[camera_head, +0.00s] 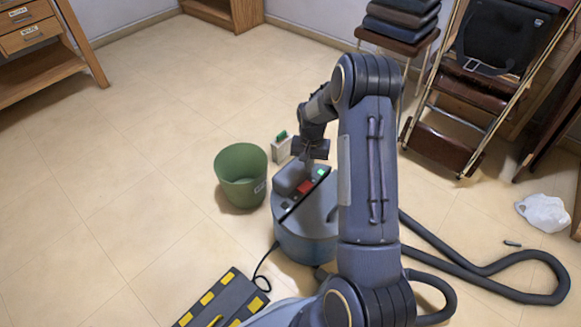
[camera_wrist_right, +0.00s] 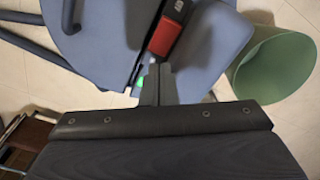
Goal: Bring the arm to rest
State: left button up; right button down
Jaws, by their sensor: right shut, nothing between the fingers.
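My right arm rises from the bottom of the head view, bends at a high elbow and reaches down to the right gripper (camera_head: 308,168). This gripper points down over the top of a blue-grey rounded machine (camera_head: 305,243) with a hose. It is shut and empty. In the wrist view its closed fingers (camera_wrist_right: 157,85) show in front of the machine (camera_wrist_right: 105,45), close to a small green part (camera_wrist_right: 139,86) and a red part (camera_wrist_right: 165,36). I cannot tell whether the fingertips touch the machine. My left gripper is not in view.
A green bin (camera_head: 240,178) stands left of the machine. A dark box with yellow marks (camera_head: 223,300) lies in front. A thick hose (camera_head: 470,275) curls on the right, near a white bag (camera_head: 543,213). A stool (camera_head: 398,42) and folded chair (camera_head: 437,148) stand behind. Left floor is clear.

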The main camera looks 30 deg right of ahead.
jog(key=s+a+r+n+t+y, duration=0.1)
jog(key=s+a+r, duration=0.2)
jog(key=r, duration=0.4)
jog(key=s+a+r+n+t, duration=0.1)
jog(key=s+a+r, duration=0.25)
jog(key=r, duration=0.25)
jog(key=s+a+r+n+t+y, duration=0.1)
jog(key=s+a+r, duration=0.25)
jog(key=r, duration=0.35)
jog(key=s+a+r+n+t+y, duration=0.1)
jog(key=s+a+r+n, duration=0.1)
jog(key=s+a, duration=0.45)
jog(key=s+a+r+n+t+y, duration=0.15)
jog(key=s+a, duration=0.25)
jog(key=s, duration=0.5)
notch_tip(320, 180, up, 35)
jog(key=p, duration=3.4)
jog(key=shift+f+n+h, duration=0.2)
jog(key=shift+n+h, duration=0.15)
jog(key=shift+s, duration=0.1)
